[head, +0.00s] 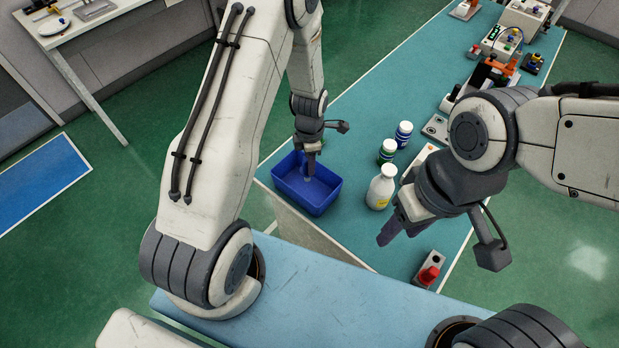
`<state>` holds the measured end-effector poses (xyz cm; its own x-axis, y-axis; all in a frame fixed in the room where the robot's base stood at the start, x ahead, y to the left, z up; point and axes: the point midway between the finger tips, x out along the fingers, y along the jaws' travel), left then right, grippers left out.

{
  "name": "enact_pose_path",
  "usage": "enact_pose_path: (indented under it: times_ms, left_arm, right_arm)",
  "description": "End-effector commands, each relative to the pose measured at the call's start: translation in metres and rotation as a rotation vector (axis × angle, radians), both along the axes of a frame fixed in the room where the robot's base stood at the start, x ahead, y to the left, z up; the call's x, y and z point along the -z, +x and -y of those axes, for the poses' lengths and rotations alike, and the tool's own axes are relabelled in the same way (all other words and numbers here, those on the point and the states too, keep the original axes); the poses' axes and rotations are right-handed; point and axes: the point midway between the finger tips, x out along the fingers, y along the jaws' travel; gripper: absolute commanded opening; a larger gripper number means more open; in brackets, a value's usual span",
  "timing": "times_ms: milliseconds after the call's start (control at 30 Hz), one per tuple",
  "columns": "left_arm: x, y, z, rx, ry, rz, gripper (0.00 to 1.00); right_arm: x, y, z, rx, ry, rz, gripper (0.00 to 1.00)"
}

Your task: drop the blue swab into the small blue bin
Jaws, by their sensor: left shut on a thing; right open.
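The small blue bin (328,202) stands on the teal table near its left front corner, with its open top facing up. My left gripper (311,168) points down over the bin and is shut. A small pale blue piece below its fingertips, seemingly the blue swab (309,180), shows against the inside of the bin. Most of the swab is hidden, and I cannot tell whether it touches the bin floor. My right gripper (392,229) is open, to the right of the bin, beside a white bottle.
A white bottle (380,188) with a yellow label and two white-capped bottles (387,152) (403,134) stand right of the bin. A red part on a grey block (428,273) is near the right edge. Several devices (495,70) fill the table's far end.

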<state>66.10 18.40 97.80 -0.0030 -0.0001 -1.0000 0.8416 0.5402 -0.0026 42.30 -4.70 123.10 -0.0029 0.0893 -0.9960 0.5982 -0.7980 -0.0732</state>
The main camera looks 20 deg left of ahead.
Motion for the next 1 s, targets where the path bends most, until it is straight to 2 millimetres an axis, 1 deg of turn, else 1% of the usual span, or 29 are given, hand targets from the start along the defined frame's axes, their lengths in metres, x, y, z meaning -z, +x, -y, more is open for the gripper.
enact_pose_path:
  times_ms: [167, 400, 533, 667, 900, 933, 1000]
  left_arm:
    - [0.013, 0.000, -0.002, -0.006, 0.000, 0.000, 0.00]
    - [0.042, -0.001, -0.002, -0.005, 0.000, 0.000, 0.00]
    - [0.055, 0.000, -0.001, -0.003, 0.000, 0.000, 0.00]
    - [0.060, 0.000, 0.000, -0.002, 0.000, 0.001, 0.00]
    - [0.059, 0.000, 0.000, -0.001, 0.000, 0.001, 0.00]
    - [0.059, 0.000, 0.000, -0.001, 0.000, 0.001, 0.43]
    - [0.059, 0.000, 0.000, -0.001, 0.000, 0.001, 0.67]
  right_arm:
    - [0.011, 0.000, 0.000, 0.001, 0.001, 0.001, 0.50]
    - [0.033, 0.000, 0.000, 0.005, 0.000, 0.000, 0.50]
    - [0.042, 0.000, 0.000, 0.007, 0.000, -0.001, 0.50]
    - [0.046, 0.000, 0.000, 0.008, 0.000, -0.001, 0.50]
    - [0.044, 0.000, 0.000, 0.008, 0.000, -0.001, 0.50]
    - [0.044, 0.000, 0.000, 0.008, 0.000, -0.001, 0.50]
    - [0.044, 0.000, 0.000, 0.008, 0.000, -0.001, 0.50]
